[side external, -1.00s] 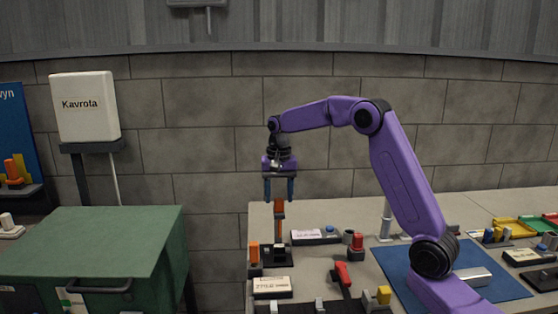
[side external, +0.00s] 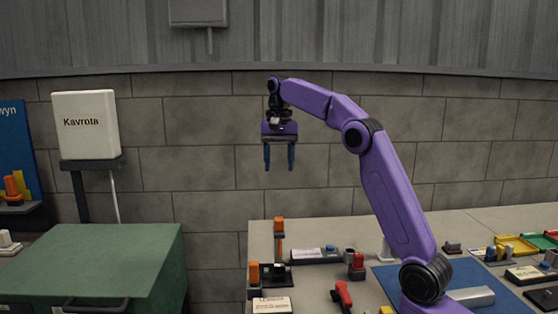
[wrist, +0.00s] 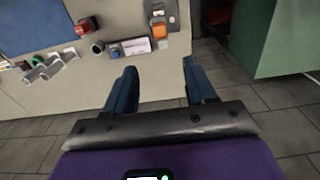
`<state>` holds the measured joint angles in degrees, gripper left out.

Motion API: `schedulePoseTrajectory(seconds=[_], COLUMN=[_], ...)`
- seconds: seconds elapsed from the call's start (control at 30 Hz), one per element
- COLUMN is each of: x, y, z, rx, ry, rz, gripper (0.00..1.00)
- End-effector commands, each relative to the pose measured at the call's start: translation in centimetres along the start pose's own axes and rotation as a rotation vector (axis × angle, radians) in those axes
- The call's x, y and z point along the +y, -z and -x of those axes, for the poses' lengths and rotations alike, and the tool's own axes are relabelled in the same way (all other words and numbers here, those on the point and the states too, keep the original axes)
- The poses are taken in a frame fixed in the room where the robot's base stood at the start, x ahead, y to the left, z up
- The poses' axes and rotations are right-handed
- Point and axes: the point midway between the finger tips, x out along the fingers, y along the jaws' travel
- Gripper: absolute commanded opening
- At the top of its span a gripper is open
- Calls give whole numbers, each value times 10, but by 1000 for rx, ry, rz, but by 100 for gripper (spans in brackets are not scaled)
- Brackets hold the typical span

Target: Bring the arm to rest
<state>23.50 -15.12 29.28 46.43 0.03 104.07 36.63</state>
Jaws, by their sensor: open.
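My gripper (side external: 280,168) is open and empty, pointing straight down, high above the far left end of the workbench. Its two dark blue fingers also show in the wrist view (wrist: 160,85), spread apart with nothing between them. An orange-topped post (side external: 279,235) stands on the bench below the gripper, with clear space between them. The same orange top shows in the wrist view (wrist: 159,32). My arm is bent at the elbow and reaches to the left from its base at the right.
The workbench (side external: 463,240) holds an orange block (side external: 254,273), a red-topped block (side external: 357,262), a red tool (side external: 342,294), a blue mat (side external: 385,283) and coloured trays (side external: 516,246). A green cabinet (side external: 110,262) stands to the left. The air around the gripper is clear.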

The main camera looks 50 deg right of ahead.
Motion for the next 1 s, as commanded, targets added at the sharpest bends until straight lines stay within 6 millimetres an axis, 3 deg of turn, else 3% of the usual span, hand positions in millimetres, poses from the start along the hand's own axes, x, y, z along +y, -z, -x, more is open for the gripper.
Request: schedulePoseTrajectory(seconds=[0.7, 0.87, 1.0], x=[-3, -21, -39], y=[-4, -33, -80], z=[2, -4, -16], rx=[-1, -2, 1], ry=[0, 0, 2], rz=[19, 150, 346], gripper=[55, 55, 55])
